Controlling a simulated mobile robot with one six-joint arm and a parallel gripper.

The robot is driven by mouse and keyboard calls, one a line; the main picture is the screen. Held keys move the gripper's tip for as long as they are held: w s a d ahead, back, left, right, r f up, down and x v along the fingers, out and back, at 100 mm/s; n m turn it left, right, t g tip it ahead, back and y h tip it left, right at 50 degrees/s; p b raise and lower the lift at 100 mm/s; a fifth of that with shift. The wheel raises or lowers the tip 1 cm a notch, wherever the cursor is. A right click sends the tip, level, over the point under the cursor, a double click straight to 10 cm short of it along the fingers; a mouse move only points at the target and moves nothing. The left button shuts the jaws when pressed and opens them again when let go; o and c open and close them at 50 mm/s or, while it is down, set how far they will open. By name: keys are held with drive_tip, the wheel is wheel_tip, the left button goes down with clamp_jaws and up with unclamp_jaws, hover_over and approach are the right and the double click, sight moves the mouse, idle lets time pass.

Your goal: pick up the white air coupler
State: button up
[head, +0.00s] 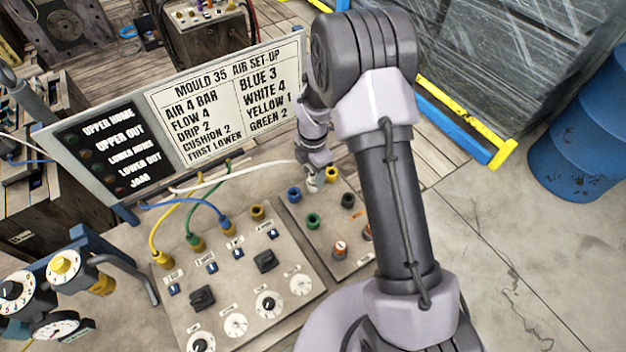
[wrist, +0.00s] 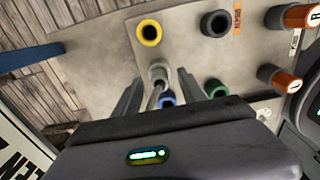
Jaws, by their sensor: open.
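The white air coupler (wrist: 158,71) shows in the wrist view as a pale round end at the middle, just ahead of my fingers, with a pale length running down from it. My gripper (wrist: 159,82) is open, one finger on each side of that pale part; I cannot tell whether they touch it. In the head view my gripper (head: 316,180) points down over the small right-hand panel (head: 328,262), between the blue and yellow ports, and largely hides the coupler. A white hose (head: 235,172) runs towards it from the left.
Close to my gripper are blue (head: 293,194), yellow (head: 331,174), green (head: 312,220) and black (head: 347,200) ports, with orange-banded knobs (head: 340,248) nearby. The mould set-up board (head: 225,100) stands behind. Hoses join the left panel (head: 190,322). A blue drum (head: 580,150) stands right.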

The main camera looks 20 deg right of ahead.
drive_tip(key=shift+f, duration=0.6)
drive_tip(key=shift+r, duration=0.1)
drive_tip(key=shift+c, duration=0.4)
clamp_jaws()
drive_tip(key=shift+r, duration=0.15)
